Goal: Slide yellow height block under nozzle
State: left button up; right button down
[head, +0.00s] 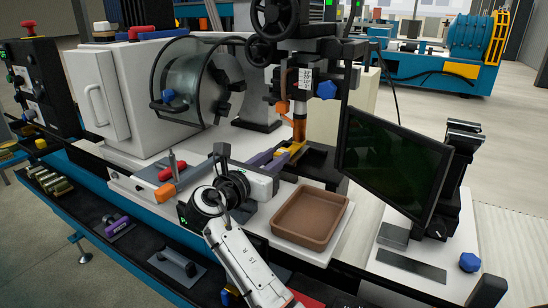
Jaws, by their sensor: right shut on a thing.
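The yellow height block (296,148) lies at the welder's middle, just below the orange nozzle (299,126), which points down from the welding head. My right gripper (283,157) reaches in from the front, with its greyish-purple fingers shut on the near end of the block. The fingers hide part of the block, and I cannot tell whether it is exactly beneath the nozzle tip. My left gripper is not in view.
A brown tray (312,217) sits just right of my right arm. A dark monitor (392,165) stands to the right. A red-and-orange clamp tool (168,190) lies to the left. The round chuck (198,85) is behind left. Tools lie on the lower shelf.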

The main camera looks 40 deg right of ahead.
jog(key=shift+f, duration=0.3)
jog(key=c, duration=1.4)
grip_release()
jog(key=shift+a, duration=0.15)
jog(key=shift+p+v, duration=0.45)
jog(key=shift+v, duration=0.9)
jog(key=shift+s, duration=0.1)
jog(key=b+v, duration=0.1)
jog(key=v, duration=0.9)
jog(key=shift+a, duration=0.15)
